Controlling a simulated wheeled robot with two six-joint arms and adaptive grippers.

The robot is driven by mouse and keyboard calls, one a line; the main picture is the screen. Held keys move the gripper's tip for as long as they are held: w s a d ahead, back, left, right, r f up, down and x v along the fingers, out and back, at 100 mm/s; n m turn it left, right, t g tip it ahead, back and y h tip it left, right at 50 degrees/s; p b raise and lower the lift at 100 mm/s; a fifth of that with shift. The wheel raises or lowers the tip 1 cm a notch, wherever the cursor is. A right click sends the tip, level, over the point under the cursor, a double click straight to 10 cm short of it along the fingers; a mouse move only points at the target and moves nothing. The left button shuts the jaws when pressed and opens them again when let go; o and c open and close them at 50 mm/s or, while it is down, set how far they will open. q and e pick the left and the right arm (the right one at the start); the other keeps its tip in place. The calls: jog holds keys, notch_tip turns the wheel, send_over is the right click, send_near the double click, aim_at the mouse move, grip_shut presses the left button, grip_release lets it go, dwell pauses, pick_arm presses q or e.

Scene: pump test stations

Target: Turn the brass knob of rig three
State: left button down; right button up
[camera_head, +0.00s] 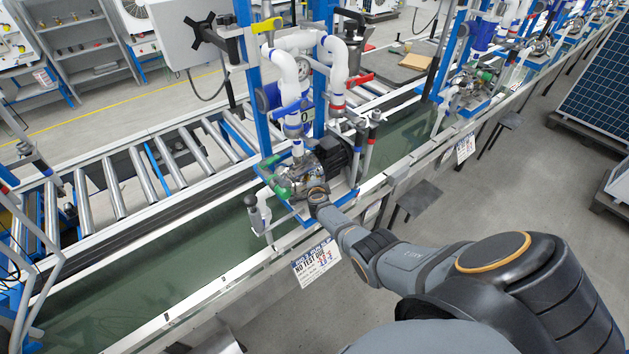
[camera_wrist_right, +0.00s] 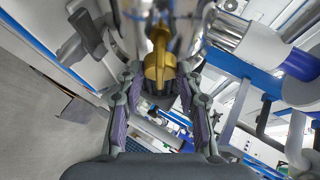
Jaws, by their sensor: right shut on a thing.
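The brass knob (camera_wrist_right: 160,62) shows gold in the right wrist view, at the upper middle between the fingertips. My right gripper (camera_wrist_right: 158,80) is shut on it, with a finger on either side. In the head view my right arm reaches in from the lower right, and its wrist is at the front of a pump rig (camera_head: 325,158) with white pipes and a blue frame. The knob and the fingers are hidden there behind my wrist. My left gripper is not in view.
A roller conveyor (camera_head: 145,172) lies behind the green channel (camera_head: 135,260). A white sign (camera_head: 315,258) hangs on the channel's front edge below the rig. Grey and white pipes (camera_wrist_right: 250,42) stand close right of the gripper. More rigs line the channel to the upper right.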

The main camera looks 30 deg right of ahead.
jog(key=o, duration=1.1)
jog(key=shift+o, duration=0.2)
jog(key=v, duration=1.2)
jog(key=shift+f, duration=0.1)
jog(key=s+a+f+n+g+y+b, duration=0.1)
jog(key=s+a+f+n+y+b, duration=0.15)
jog(key=s+f+n, duration=0.6)
jog(key=s+a+f+n+y+b, duration=0.15)
jog(key=s+f+b, duration=0.25)
jog(key=f, duration=1)
jog(key=s+a+f+n+g+y+b, duration=0.1)
jog(key=s+a+f+n+b, duration=0.4)
jog(key=f, duration=0.6)
jog(key=s+f+n+g, duration=0.2)
jog(key=s+f, duration=0.3)
jog(key=s, duration=0.5)
jog(key=s+f+n+g+b, duration=0.1)
jog(key=s+f+n+g, duration=0.1)
jog(key=s+f, duration=0.3)
jog(key=s+f+n+g, duration=0.2)
jog(key=s+f+g, duration=0.2)
jog(key=s, duration=1)
jog(key=shift+s+d+f+b, duration=0.3)
jog(key=shift+d+f, duration=0.1)
jog(key=shift+f, duration=0.3)
